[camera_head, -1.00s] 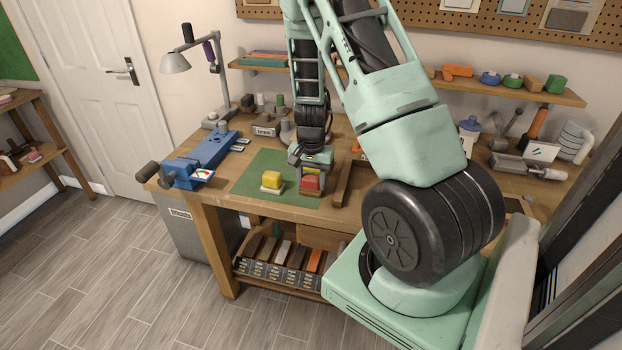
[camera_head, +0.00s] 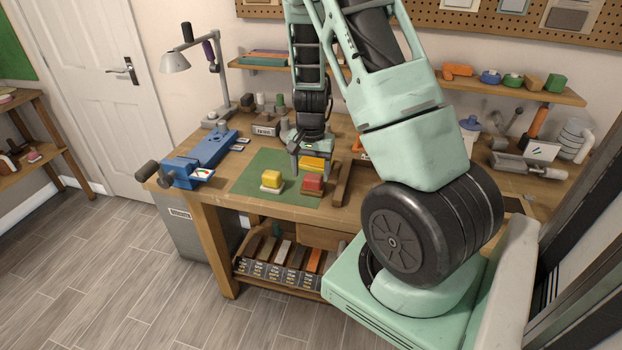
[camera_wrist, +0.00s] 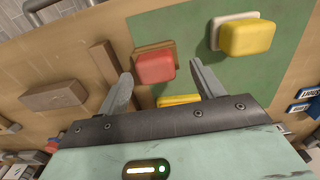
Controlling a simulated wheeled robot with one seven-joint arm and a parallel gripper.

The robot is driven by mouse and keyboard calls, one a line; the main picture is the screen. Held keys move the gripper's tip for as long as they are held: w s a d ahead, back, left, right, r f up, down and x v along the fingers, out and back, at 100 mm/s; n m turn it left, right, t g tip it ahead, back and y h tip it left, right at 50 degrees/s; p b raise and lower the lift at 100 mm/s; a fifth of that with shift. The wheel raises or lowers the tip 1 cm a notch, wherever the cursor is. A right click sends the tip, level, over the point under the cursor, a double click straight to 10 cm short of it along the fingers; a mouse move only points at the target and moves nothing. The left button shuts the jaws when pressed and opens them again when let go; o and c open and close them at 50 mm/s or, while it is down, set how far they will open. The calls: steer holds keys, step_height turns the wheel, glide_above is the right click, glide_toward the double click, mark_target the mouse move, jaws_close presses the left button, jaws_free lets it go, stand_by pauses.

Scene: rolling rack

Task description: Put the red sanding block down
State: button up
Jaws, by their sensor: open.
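The red sanding block (camera_head: 312,183) rests on the right part of the green mat (camera_head: 243,186) on the workbench. In the wrist view the red block (camera_wrist: 155,66) sits on a brown base, beyond and between my fingertips, apart from both. My gripper (camera_head: 308,160) is open and empty, just behind and above the red block; its two fingers (camera_wrist: 162,72) are spread in the wrist view. A yellow block on a pale base (camera_head: 271,180) stands to the left of the red one. Another yellow block (camera_head: 312,164) lies behind the red one, partly hidden by my gripper.
A brown wooden bar (camera_head: 342,184) lies close to the right of the red block. A blue vise (camera_head: 199,158) is on the left of the bench, with a lamp (camera_head: 217,90) behind it. Bare mat shows left of the yellow block.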

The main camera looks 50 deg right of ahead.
mark_target(311, 176)
step_height(311, 176, up, 9)
steer(key=s+a+r+n+y, duration=0.15)
steer(key=a+n, duration=0.35)
steer(key=a, duration=0.8)
steer(key=w+a+r+n, duration=0.1)
steer(key=a+r+n, duration=0.3)
steer(key=a, duration=1)
steer(key=s+a+r+n, duration=0.1)
steer(key=s+a+n, duration=1.1)
steer(key=s, duration=0.4)
steer(key=shift+s+a+h+b, duration=0.3)
steer(key=shift+a+h, duration=0.15)
steer(key=shift+a, duration=0.35)
steer(key=shift+o, duration=0.4)
